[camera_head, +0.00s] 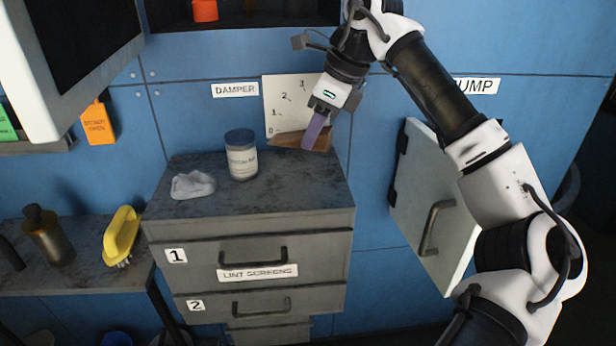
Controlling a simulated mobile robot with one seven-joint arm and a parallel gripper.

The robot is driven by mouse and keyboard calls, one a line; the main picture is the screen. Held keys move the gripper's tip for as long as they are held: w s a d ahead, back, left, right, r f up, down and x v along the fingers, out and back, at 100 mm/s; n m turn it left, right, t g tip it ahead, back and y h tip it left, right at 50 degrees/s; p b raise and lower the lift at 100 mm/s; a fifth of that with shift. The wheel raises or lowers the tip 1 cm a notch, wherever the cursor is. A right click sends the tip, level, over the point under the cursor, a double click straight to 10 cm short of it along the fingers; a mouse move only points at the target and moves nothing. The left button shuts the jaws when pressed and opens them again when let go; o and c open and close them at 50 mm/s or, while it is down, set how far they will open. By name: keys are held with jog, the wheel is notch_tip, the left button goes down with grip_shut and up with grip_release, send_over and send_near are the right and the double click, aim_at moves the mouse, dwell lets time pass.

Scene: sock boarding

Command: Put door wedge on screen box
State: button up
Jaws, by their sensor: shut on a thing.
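The door wedge appears to be the brown, wood-coloured piece (287,139) at the back right of the grey cabinet top, its thin end to the left. My gripper (314,137) reaches down from the upper right, its purple finger against the wedge's thick right part. It is shut on the wedge; the finger hides some of it. Whether the wedge touches the cabinet top I cannot tell. The screen box seems to be the grey drawer cabinet (325,192), labelled LINT SCREENS, with drawers 1 and 2 closed.
A blue-lidded jar (242,158) and a crumpled pale cloth (192,184) stand on the cabinet top; its front right is clear. A white DAMPER plate (286,97) is behind. A white door (425,200) stands open at right. A yellow brush (121,235) lies on the left shelf.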

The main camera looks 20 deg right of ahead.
aim_at(307, 193)
notch_tip(307, 193, down, 10)
jog(key=shift+f+p, duration=0.2)
jog(key=shift+p, duration=0.5)
jog(key=shift+f, duration=0.2)
jog(key=o, duration=1)
jog(key=shift+r, duration=0.15)
jog(key=shift+r, duration=0.2)
jog(key=b+v, duration=0.2)
jog(key=v, duration=0.9)
jog(key=shift+d+r, duration=0.15)
jog(key=shift+r, duration=0.2)
jog(key=shift+s, duration=0.1)
